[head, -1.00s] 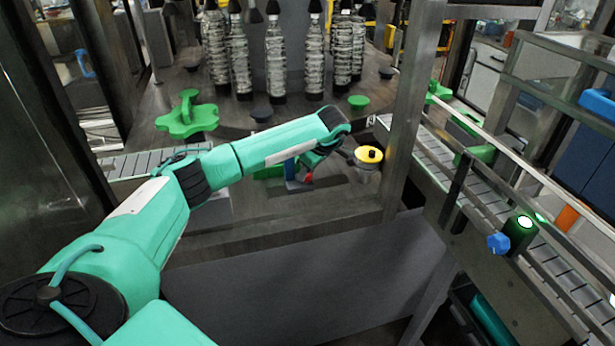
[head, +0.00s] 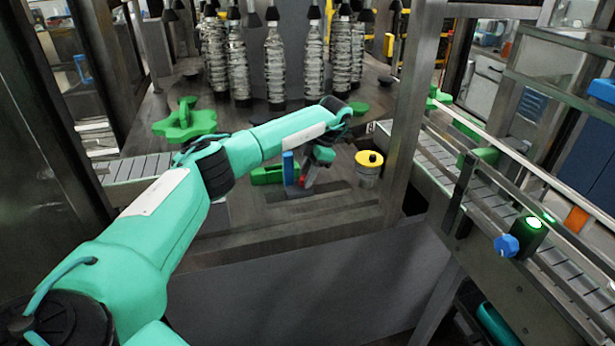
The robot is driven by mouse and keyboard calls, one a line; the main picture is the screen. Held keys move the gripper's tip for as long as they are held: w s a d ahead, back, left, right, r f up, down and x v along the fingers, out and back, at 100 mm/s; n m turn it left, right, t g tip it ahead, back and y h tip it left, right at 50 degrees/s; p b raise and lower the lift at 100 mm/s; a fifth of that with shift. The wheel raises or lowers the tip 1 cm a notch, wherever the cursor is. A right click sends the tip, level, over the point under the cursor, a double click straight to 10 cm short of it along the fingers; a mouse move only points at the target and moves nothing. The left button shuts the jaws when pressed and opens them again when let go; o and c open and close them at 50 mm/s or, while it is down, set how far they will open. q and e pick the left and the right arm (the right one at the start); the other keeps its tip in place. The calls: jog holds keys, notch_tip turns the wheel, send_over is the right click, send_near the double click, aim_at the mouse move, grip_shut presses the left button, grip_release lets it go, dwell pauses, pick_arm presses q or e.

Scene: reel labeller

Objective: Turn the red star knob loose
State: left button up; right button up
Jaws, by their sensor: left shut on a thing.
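The red star knob (head: 303,181) shows only as a small red patch low at the tip of my left gripper (head: 306,178), in the middle of the head view. My left arm reaches in from the left and the gripper points down. The gripper is shut on the knob, and its fingers and wrist hide most of it. A blue upright piece (head: 288,167) stands just left of the gripper. My right gripper is not in view.
A yellow-topped canister (head: 369,160) stands close to the right of the gripper. A green block (head: 266,175) lies to the left. A green star wheel (head: 184,123) and several bottles (head: 275,65) stand behind. A metal post (head: 408,110) and a conveyor (head: 480,200) bound the right side.

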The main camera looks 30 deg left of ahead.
pick_arm(q)
jog(key=n, duration=0.2)
jog(key=n+h, duration=0.1)
jog(key=n, duration=0.1)
jog(key=shift+w+a+g+h, duration=0.1)
jog(key=shift+g+h, duration=0.2)
jog(key=shift+r+n+h, duration=0.1)
jog(key=shift+n+h, duration=0.2)
jog(key=shift+n, duration=0.8)
jog(key=o, duration=0.7)
